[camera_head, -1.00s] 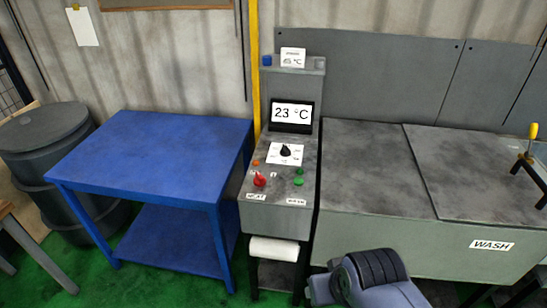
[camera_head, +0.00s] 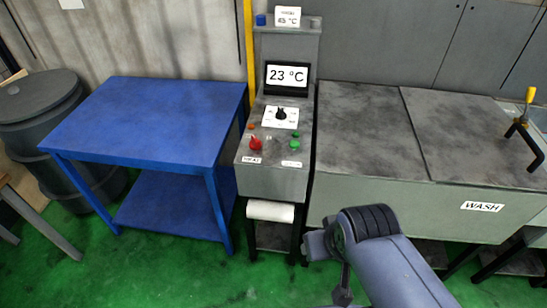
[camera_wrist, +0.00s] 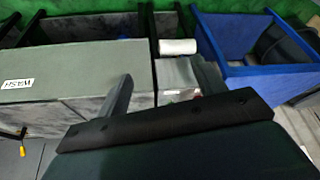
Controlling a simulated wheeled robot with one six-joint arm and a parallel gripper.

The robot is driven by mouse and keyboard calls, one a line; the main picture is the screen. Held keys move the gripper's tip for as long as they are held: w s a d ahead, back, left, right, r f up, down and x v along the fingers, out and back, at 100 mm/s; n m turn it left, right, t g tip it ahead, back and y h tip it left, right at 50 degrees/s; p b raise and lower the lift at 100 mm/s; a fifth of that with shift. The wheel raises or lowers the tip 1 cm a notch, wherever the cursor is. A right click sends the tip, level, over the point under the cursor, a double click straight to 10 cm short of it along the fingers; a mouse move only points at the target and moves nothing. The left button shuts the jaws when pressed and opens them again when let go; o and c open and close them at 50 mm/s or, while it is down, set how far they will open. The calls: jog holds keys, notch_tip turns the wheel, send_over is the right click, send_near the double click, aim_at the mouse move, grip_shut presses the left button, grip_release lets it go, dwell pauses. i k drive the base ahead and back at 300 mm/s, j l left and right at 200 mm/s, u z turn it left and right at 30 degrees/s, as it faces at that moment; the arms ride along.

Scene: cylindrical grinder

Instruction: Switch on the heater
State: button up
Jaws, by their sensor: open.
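The control panel (camera_head: 270,178) is a narrow grey box between the blue table and the wash tank. Its red knob (camera_head: 255,144) sits on the left above a HEAT label (camera_head: 251,160). A black dial (camera_head: 281,113) is above it, and green buttons (camera_head: 295,144) are on the right. The display (camera_head: 287,76) reads 23 °C, and a card (camera_head: 287,16) on top appears to read 45 °C. In the wrist view my gripper (camera_wrist: 165,85) is open and empty, its fingers apart.
The blue table (camera_head: 150,115) stands left of the panel, bare on top, with a dark barrel (camera_head: 40,110) beyond. The grey WASH tank (camera_head: 400,200) is on the right, with a yellow-handled lever (camera_head: 529,96). A white roll (camera_head: 270,211) hangs below the panel. Green floor lies in front.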

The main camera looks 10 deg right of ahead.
aim_at(255, 144)
jog(key=i+l+u, duration=0.1)
jog(key=i, duration=0.45)
jog(key=i+l+u, duration=0.1)
jog(key=i, duration=0.5)
jog(key=l, duration=0.1)
